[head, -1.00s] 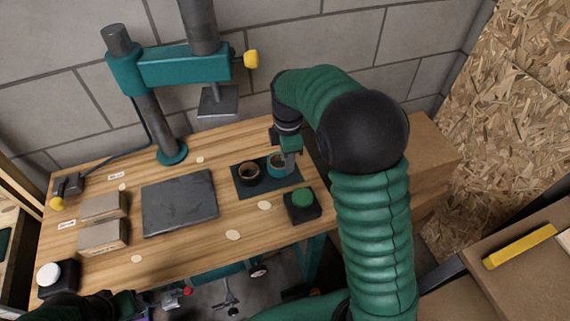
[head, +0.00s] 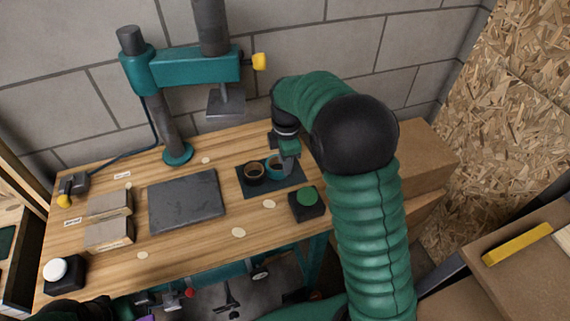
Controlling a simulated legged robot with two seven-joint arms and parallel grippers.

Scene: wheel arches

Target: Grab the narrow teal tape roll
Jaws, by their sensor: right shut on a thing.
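The teal tape roll (head: 272,167) stands on the right part of a dark mat (head: 285,184) on the wooden workbench. A black roll with a brown inside (head: 253,173) sits just left of it on the same mat. My right gripper (head: 287,168) reaches down from above and is shut on the right side of the teal roll, hiding part of it. The roll looks still at mat level. My left arm shows only as a dark part at the bottom left edge; its gripper cannot be made out.
A block with a green button (head: 307,203) stands just in front of the mat. A dark plate (head: 187,201) lies to the left, under a teal press (head: 195,70). Two grey-brown blocks (head: 109,218) and a white-button block (head: 62,273) are further left. Cardboard boxes (head: 413,155) stand right.

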